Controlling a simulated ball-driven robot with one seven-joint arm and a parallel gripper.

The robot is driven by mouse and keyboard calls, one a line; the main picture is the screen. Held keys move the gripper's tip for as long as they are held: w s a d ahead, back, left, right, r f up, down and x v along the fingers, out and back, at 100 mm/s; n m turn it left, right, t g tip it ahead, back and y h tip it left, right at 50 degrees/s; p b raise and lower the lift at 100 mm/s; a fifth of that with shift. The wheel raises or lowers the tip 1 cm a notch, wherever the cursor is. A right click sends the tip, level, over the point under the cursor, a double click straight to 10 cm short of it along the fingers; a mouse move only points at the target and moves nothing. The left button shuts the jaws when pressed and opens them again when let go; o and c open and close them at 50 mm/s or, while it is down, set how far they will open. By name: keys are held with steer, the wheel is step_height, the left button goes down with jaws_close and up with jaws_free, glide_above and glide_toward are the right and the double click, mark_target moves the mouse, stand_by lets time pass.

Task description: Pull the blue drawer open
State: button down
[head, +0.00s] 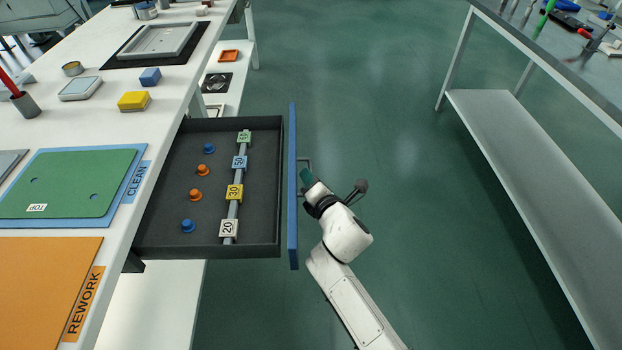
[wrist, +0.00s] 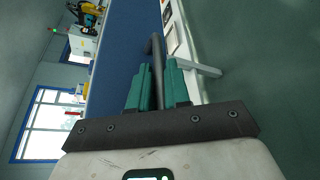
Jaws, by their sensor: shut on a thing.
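The blue drawer shows its blue front (head: 293,190) edge-on in the head view and stands well out from the white bench, with its dark tray exposed. The tray holds several blue and orange pegs and a grey rail with numbered tags. A bar handle (head: 306,162) is on the outer side of the front. My gripper (head: 305,177) is at this handle, to the right of the front. In the wrist view, the teal fingers of my gripper (wrist: 158,88) are shut around the dark handle bar (wrist: 156,50), with the blue front (wrist: 122,45) behind.
The white bench (head: 165,95) carries a green panel (head: 75,183), an orange REWORK mat (head: 45,275), a yellow block (head: 134,101) and a blue block (head: 150,77). A grey shelf table (head: 520,130) stands at the right. Green floor between is clear.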

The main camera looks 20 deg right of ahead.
steer(key=shift+f, duration=0.15)
steer(key=c, duration=1.4)
jaws_free()
steer(key=shift+c, duration=0.2)
steer(key=shift+s, duration=0.1)
steer(key=p+v, duration=0.4)
steer(key=v, duration=0.6)
steer(key=shift+s, duration=0.3)
